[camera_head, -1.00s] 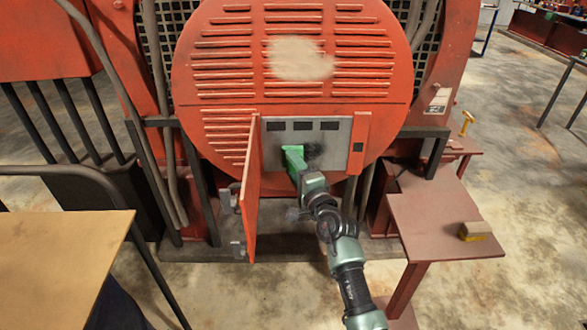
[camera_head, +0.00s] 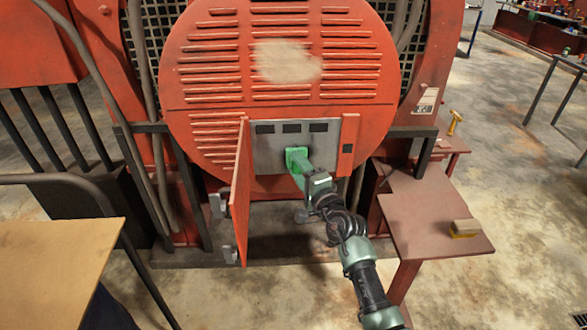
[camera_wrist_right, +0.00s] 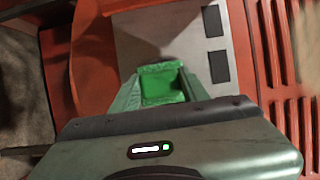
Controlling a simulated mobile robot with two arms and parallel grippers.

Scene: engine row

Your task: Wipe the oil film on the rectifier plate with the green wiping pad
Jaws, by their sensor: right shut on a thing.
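The rectifier plate (camera_head: 267,146) is a grey panel with three dark slots along its top, in an opening low on the round orange housing. My right gripper (camera_head: 304,172) is shut on the green wiping pad (camera_head: 297,156), which is at the middle of the plate; I cannot tell for certain whether it touches. In the right wrist view the pad (camera_wrist_right: 162,83) sits between the fingertips, in front of the plate (camera_wrist_right: 150,22). Faint dark smudging of the oil film (camera_head: 317,152) shows beside the pad; the pad hides part of that area. My left gripper is out of view.
An open orange door (camera_head: 241,195) stands out left of the plate, close to my right gripper. A reddish side table (camera_head: 425,212) at right holds a yellowish block (camera_head: 465,228). A tan tabletop (camera_head: 50,260) is at lower left.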

